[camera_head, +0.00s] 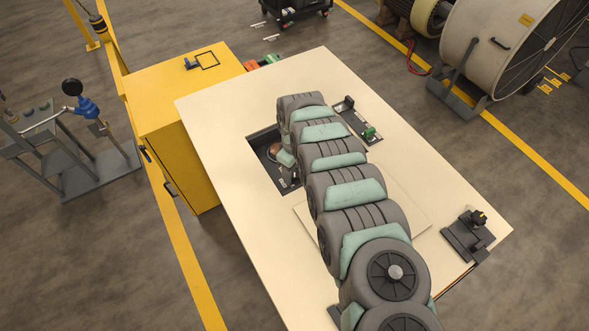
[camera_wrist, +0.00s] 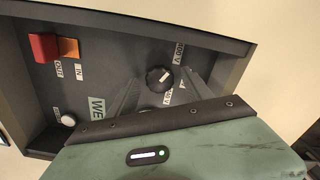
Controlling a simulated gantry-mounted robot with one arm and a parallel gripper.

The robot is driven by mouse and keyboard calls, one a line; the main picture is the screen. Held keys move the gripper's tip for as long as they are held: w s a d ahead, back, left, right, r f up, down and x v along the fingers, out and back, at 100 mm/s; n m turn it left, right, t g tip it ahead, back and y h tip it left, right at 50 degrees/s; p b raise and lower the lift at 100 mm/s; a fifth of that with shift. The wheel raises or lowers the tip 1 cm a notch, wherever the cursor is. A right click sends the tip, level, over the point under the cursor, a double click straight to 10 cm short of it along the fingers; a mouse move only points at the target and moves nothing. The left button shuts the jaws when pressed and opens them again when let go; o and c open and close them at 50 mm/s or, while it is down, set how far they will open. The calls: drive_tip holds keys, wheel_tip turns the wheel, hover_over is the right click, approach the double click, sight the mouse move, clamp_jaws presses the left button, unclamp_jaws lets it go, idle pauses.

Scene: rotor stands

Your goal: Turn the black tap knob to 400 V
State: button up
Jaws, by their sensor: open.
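The black tap knob (camera_wrist: 159,79) sits on a dark control panel (camera_wrist: 100,32) in the wrist view. It carries a white pointer mark, whose exact setting is too small to read surely. A voltage label (camera_wrist: 179,53) lies up and right of the knob; another small label is below it, partly hidden. My gripper (camera_wrist: 163,92) is open, with one grey finger on each side of the knob; contact cannot be told. In the head view my gripper (camera_head: 286,160) is over the recessed panel (camera_head: 262,143), and the knob is hidden.
The panel also holds a red and orange switch (camera_wrist: 52,46) marked IN and OUT and a small white button (camera_wrist: 68,119). On the cream table (camera_head: 215,110), a black fixture (camera_head: 464,235) stands at right and a slotted strip (camera_head: 357,122) behind my arm.

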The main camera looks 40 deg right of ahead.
sight(294, 172)
wheel_tip(294, 172, up, 11)
drive_tip(key=shift+f, duration=0.15)
idle(0.6)
idle(0.5)
